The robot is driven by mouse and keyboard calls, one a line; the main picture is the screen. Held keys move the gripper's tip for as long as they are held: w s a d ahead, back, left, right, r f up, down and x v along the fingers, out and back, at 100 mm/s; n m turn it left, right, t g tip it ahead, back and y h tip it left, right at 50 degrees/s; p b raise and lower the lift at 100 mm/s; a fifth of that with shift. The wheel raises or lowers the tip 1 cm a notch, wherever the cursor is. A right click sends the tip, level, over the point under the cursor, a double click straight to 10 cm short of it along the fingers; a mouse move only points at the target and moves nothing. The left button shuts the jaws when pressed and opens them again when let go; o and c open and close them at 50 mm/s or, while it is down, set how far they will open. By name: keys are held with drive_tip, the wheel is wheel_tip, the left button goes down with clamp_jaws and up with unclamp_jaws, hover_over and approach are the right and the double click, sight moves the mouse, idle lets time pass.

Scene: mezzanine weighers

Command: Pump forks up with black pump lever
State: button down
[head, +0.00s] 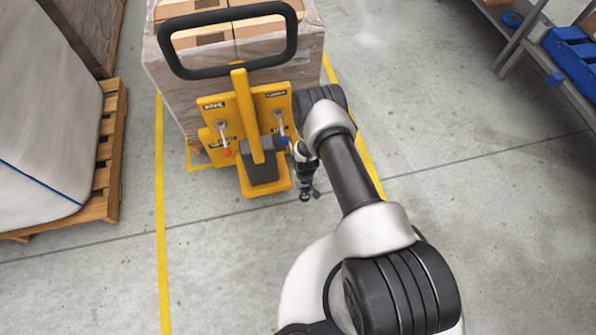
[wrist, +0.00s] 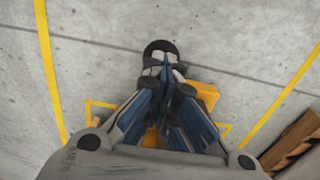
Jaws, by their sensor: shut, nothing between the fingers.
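The yellow lift truck (head: 270,103) stands in front of a wrapped pallet load, with a black loop handle on top. On its panel, a left lever (head: 224,138) ends in a red knob. My gripper (head: 305,192) is right of the truck's dark block, shut and empty, pointing down. In the wrist view its blue fingers (wrist: 165,64) meet near a dark rounded shape that I cannot identify. The forks are not visible.
Wrapped cartons (head: 235,45) stand behind the truck. A wooden pallet (head: 112,150) with a covered load is at left. A metal rack with a blue item (head: 572,55) is at upper right. Yellow floor lines (head: 159,220) flank the truck; the concrete at right is clear.

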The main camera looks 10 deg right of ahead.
drive_tip(key=f+b, duration=0.4)
drive_tip(key=f, duration=0.1)
drive_tip(key=shift+w+f, duration=0.2)
drive_tip(key=shift+f, duration=2.25)
wheel_tip(320, 180, up, 14)
drive_tip(key=p, duration=0.9)
wheel_tip(320, 180, down, 9)
drive_tip(key=b, duration=0.9)
drive_tip(key=shift+f, duration=2.45)
wheel_tip(320, 180, up, 22)
drive_tip(key=p, duration=1.4)
drive_tip(key=shift+r, duration=0.1)
